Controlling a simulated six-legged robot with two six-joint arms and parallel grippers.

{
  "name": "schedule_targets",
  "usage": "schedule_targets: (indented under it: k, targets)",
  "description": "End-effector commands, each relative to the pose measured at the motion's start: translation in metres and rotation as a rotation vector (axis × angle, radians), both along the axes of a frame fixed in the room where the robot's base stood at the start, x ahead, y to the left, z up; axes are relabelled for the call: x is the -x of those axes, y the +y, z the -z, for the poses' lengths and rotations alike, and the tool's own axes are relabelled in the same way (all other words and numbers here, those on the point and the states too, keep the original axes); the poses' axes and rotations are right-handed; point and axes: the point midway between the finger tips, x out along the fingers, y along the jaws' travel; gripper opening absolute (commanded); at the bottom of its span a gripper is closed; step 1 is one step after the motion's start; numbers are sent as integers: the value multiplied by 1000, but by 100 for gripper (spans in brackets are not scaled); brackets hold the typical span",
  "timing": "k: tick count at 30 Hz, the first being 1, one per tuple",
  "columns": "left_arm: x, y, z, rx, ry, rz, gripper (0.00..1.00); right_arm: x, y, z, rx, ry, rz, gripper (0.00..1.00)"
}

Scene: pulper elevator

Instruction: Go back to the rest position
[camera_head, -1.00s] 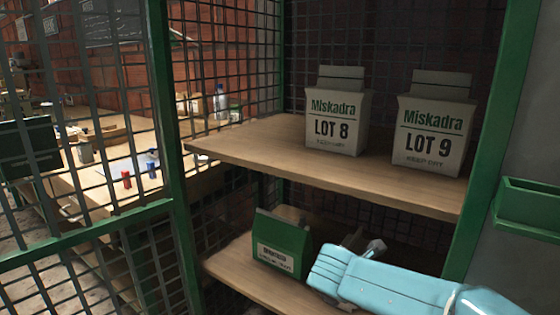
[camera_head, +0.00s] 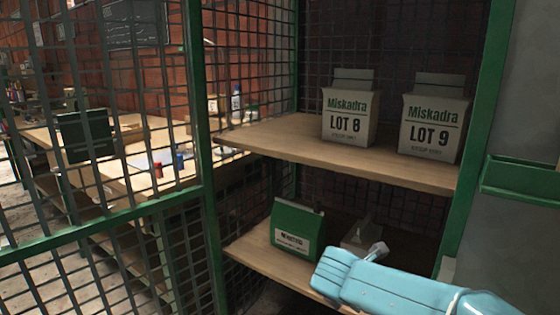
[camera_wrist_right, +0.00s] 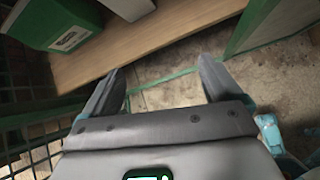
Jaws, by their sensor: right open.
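My right arm, light blue, reaches in from the lower right of the head view, in front of the lower shelf (camera_head: 262,262). Its gripper (camera_wrist_right: 158,66) shows in the right wrist view with two grey fingers spread apart and nothing between them. The fingers are near the shelf's front edge, with floor visible between and beyond them. In the head view the gripper is mostly hidden by my arm. My left gripper is in neither view.
A green box (camera_head: 297,232) and a pale object (camera_head: 357,238) stand on the lower shelf. Bags marked LOT 8 (camera_head: 348,112) and LOT 9 (camera_head: 433,125) stand on the upper shelf (camera_head: 300,147). A green-framed mesh panel (camera_head: 110,225) is at left, and a green wall bin (camera_head: 520,178) at right.

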Motion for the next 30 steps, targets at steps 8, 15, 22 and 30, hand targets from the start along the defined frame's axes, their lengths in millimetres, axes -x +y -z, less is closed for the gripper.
schedule_targets:
  k: [8, 15, 22, 30]
  targets:
    - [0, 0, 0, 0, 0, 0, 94, 8, 5, 49, -127, 67, 59, 92]
    - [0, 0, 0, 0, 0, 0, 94, 35, 16, 124, -359, 178, 219, 92]
    - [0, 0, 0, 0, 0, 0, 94, 98, 31, 222, -698, 345, 604, 92]
    - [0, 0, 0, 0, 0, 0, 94, 220, 38, 326, -1104, 451, 1641, 92]
